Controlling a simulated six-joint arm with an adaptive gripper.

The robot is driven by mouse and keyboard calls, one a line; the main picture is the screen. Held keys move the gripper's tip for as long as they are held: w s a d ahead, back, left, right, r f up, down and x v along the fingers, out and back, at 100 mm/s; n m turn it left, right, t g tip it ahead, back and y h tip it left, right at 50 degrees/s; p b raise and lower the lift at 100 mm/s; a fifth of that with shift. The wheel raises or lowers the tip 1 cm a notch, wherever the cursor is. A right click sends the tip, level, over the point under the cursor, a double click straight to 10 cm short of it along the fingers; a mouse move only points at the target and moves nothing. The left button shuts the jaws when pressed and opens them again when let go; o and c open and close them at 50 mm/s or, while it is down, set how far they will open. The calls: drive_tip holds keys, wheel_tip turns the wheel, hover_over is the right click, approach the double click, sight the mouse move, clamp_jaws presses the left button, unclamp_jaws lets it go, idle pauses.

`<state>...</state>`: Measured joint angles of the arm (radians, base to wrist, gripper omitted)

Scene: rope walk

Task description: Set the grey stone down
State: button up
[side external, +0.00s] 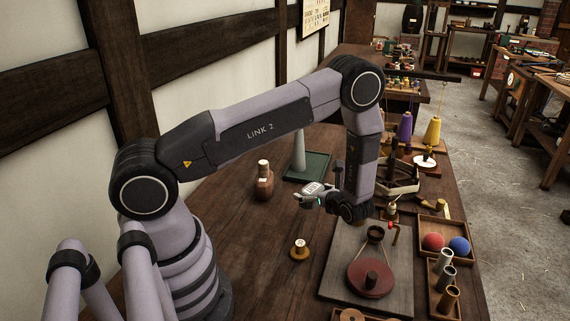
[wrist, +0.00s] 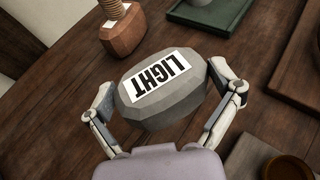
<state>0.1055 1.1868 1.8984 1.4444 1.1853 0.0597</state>
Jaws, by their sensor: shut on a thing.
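The grey stone (wrist: 185,106) is faceted and carries a white label reading "LIGHT". My gripper (wrist: 162,92) is shut on it, with one finger on each side, in the wrist view. In the side external view the grey stone (side external: 311,188) sits at the end of my gripper (side external: 318,196), over the middle of the table. It looks raised above the wood, but the gap beneath it cannot be told exactly.
A brown weight (side external: 263,186) stands left of the stone. A green tray (side external: 318,174) with a grey cone (side external: 299,150) lies behind. A small spool (side external: 299,248) is in front, and a board (side external: 336,285) with a red disc (side external: 370,280) is at right. Bare wood (side external: 225,220) shows at left.

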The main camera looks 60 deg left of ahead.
sight(315, 214)
drive_tip(key=shift+w+a+f, duration=0.25)
drive_tip(key=shift+w+f, duration=0.4)
drive_tip(key=shift+f, duration=0.15)
drive_tip(key=shift+w+a+f, duration=0.1)
drive_tip(key=shift+w+f, duration=0.05)
drive_tip(key=shift+f, duration=0.8)
drive_tip(key=shift+w+f, duration=0.15)
drive_tip(key=shift+f, duration=0.75)
drive_tip(key=shift+f, duration=0.1)
drive_tip(key=o, duration=0.9)
